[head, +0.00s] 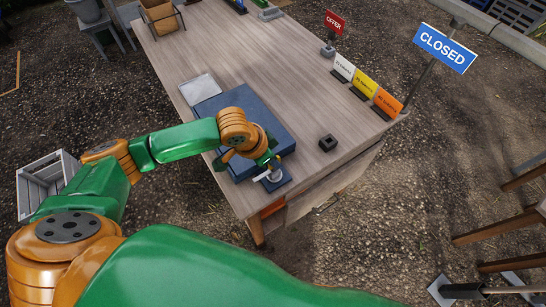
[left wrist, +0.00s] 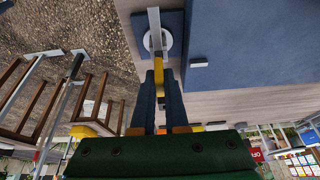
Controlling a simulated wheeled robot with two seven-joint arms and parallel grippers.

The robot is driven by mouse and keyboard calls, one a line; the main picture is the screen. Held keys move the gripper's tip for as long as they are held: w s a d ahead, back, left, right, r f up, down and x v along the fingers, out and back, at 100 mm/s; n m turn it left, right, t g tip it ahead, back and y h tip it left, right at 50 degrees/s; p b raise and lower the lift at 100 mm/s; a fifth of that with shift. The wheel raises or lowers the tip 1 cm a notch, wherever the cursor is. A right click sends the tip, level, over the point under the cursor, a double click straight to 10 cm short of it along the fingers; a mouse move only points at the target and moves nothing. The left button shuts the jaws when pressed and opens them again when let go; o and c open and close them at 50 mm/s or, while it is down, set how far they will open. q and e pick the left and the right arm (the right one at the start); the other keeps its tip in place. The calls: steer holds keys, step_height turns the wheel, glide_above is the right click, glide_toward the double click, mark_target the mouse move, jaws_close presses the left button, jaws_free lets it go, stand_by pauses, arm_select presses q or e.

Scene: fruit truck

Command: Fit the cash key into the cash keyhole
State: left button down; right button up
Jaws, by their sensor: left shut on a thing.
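My left gripper (head: 268,163) is over the near corner of the table in the head view. In the left wrist view its dark fingers (left wrist: 158,92) are shut on the yellow part of the cash key (left wrist: 154,22), whose pale grey bar extends beyond them. The keyhole piece is a round grey disc on a dark blue square plate (left wrist: 174,20), beside the blue cash box (left wrist: 255,40). The plate also shows in the head view (head: 284,183). The key overlaps the disc in the picture; whether it sits in the hole I cannot tell. My right gripper is not in view.
The wooden table (head: 300,75) has free room right of the blue box. A small black block (head: 327,143) stands near its right edge. A silver tray (head: 201,88) lies behind the box. Coloured signs (head: 365,83) line the far right edge.

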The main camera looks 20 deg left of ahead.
mark_target(264, 175)
arm_select(q)
steer(key=shift+f, duration=0.25)
steer(key=c, duration=0.9)
jaws_free()
steer(key=shift+o, duration=0.2)
steer(key=v, duration=0.7)
